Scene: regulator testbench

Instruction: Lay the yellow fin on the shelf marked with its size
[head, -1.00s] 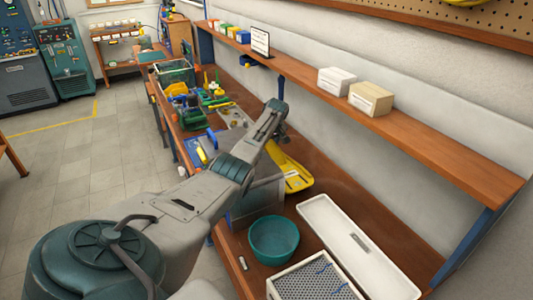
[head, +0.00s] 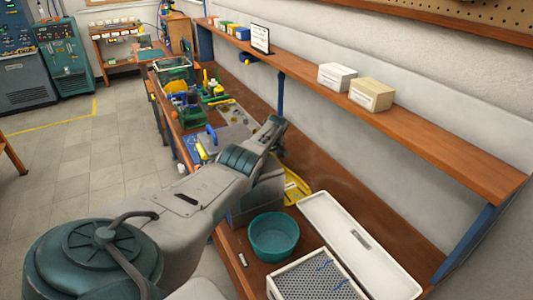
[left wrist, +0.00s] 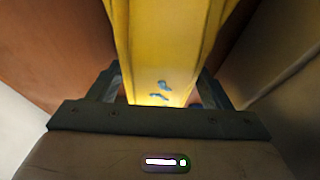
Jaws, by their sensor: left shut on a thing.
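The yellow fin (left wrist: 165,40) fills the upper middle of the left wrist view and carries small blue marks near its held end. My left gripper (left wrist: 160,85) is shut on it, with one finger on each side. In the head view part of the fin (head: 295,188) shows beyond my left forearm, above the bench; the rest is hidden. A long wooden shelf (head: 450,155) runs along the wall above the bench. I cannot read any size mark on it. My right gripper is not in view.
A white box (head: 337,76), a tan box (head: 371,95) and a framed card (head: 260,38) stand on the shelf. On the bench are a teal bowl (head: 273,238), a long white tray (head: 318,205) and a perforated tray (head: 277,288). The shelf's near end is clear.

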